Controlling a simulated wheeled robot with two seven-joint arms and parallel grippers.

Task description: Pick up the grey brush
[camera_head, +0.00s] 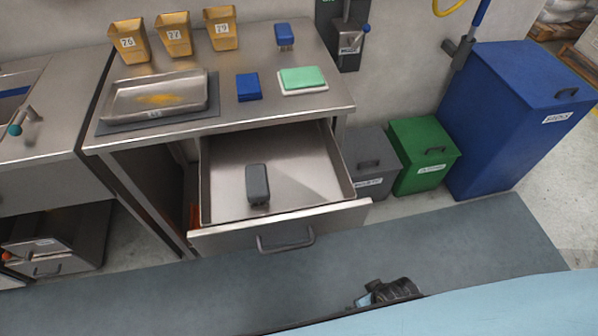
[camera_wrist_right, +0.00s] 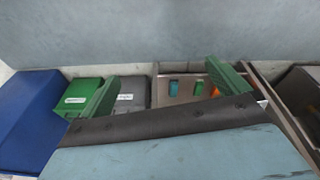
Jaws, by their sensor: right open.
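The grey brush (camera_head: 258,184) lies in the open drawer (camera_head: 290,140) under the steel bench, near the drawer's front panel and left of its middle. Nothing touches it but the drawer. In the head view, a dark part of my right gripper (camera_head: 390,291) shows low in the picture, in front of and to the right of the drawer, well apart from the brush. In the right wrist view, the two green fingers of my right gripper (camera_wrist_right: 162,72) stand wide apart with nothing between them. I cannot make out the brush there. My left gripper is not in view.
Grey (camera_head: 370,150), green (camera_head: 425,160) and blue (camera_head: 510,110) bins stand right of the drawer.

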